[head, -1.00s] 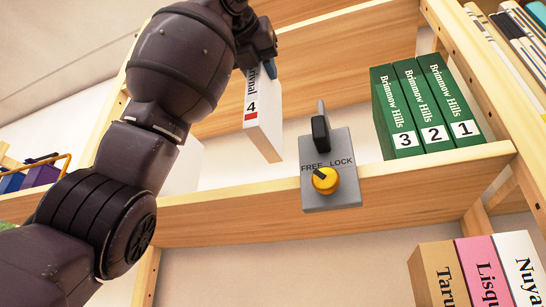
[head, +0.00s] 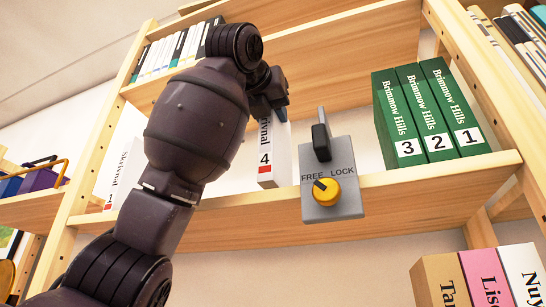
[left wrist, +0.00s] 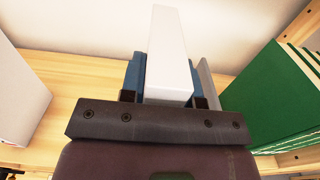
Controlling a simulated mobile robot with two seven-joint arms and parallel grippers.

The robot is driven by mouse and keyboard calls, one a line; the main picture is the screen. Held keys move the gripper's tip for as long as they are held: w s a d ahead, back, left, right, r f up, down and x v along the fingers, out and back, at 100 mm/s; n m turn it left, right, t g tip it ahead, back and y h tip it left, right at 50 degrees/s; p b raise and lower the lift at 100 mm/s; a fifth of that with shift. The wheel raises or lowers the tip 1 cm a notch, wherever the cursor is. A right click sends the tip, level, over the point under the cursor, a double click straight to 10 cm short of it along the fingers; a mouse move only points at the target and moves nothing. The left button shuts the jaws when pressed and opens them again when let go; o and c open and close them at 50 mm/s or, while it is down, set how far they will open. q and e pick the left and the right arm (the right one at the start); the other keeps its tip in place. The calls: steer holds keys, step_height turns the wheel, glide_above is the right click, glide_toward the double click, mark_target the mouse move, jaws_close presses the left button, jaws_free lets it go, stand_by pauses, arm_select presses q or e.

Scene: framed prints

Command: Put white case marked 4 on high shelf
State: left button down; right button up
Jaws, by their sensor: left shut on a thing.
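In the left wrist view the case (left wrist: 169,50) is between the blue fingers of the gripper (left wrist: 167,82). Whether its bottom rests on the board is hard to tell. My arm hides part of the shelf to its left. My right gripper is not in view.
Green books (head: 425,110) marked 3, 2, 1 stand right of the lock plate (head: 331,185), whose yellow knob reads FREE or LOCK. A white case marked 1 (head: 122,178) stands at the left. Several thin books (head: 175,50) fill the upper left shelf.

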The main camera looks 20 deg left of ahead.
mark_target(277, 147)
arm_select(q)
steer(key=shift+f, duration=0.65)
steer(key=shift+w+f, duration=0.35)
steer(key=shift+f, duration=0.15)
steer(key=shift+s, duration=0.1)
steer(key=shift+f, duration=0.15)
steer(key=c, duration=0.8)
jaws_free()
steer(key=shift+c, duration=0.2)
